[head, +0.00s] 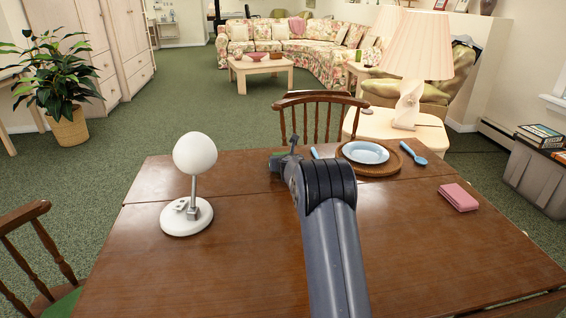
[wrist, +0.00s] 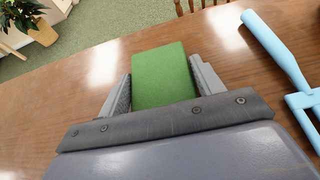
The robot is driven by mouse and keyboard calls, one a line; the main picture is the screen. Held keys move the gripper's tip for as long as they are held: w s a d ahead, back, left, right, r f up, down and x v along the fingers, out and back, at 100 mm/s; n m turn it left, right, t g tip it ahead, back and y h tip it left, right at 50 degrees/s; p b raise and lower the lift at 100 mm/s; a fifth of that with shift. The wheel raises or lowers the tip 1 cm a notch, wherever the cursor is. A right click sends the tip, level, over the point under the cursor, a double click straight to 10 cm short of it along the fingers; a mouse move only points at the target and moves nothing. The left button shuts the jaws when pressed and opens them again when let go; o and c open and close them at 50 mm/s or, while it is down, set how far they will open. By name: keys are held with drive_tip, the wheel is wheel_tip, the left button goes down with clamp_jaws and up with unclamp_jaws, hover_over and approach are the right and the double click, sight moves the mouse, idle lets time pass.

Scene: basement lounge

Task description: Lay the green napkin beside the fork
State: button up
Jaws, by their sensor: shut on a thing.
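My gripper (wrist: 158,82) is shut on the green napkin (wrist: 165,62), a folded block between its two fingers. The napkin is over or on the wooden table; I cannot tell if it touches. The light blue fork (wrist: 276,48) lies to the right of the napkin in the wrist view, with a gap of bare wood between them. In the head view my gripper (head: 283,160) is at the table's far side, partly behind my arm. There the napkin is hidden, and only the end of the fork (head: 315,153) shows.
A blue plate (head: 365,152) sits on a round woven mat (head: 382,169), with a blue spoon (head: 413,153) to its right. A pink folded napkin (head: 458,197) lies at the table's right. The table (head: 235,262) is clear in front.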

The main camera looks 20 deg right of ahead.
drive_tip(key=shift+f, duration=0.25)
drive_tip(key=o, duration=1)
drive_tip(key=shift+r, duration=0.1)
drive_tip(key=shift+o, duration=0.2)
